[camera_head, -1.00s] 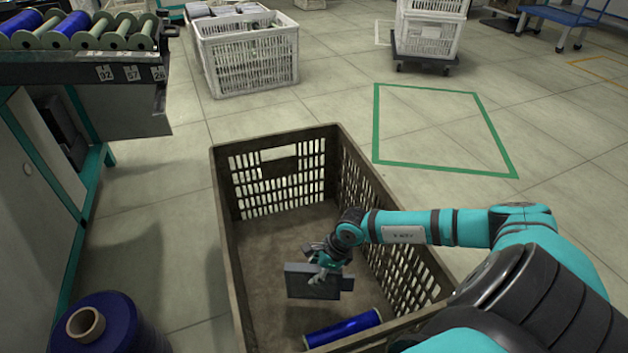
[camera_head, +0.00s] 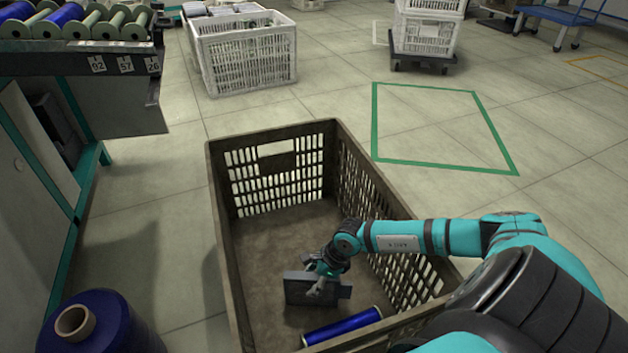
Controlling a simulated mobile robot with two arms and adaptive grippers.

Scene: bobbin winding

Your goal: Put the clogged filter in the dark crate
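The dark crate (camera_head: 221,235) stands open on the floor in the middle of the head view. The clogged filter, a flat grey block (camera_head: 300,290), is inside it, upright, low over the crate floor. I cannot tell whether it touches the floor. My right gripper (camera_head: 319,288) reaches in over the crate's right wall and is at the filter, one finger in front of its near face. The far finger is hidden, so its grip is unclear. My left gripper is not in view.
A blue bobbin (camera_head: 343,326) lies in the crate, in front of the filter. A large blue spool (camera_head: 105,325) stands at lower left. A bobbin rack (camera_head: 80,62) is at upper left. White crates (camera_head: 245,62) stand behind. The green-outlined floor area (camera_head: 435,125) is empty.

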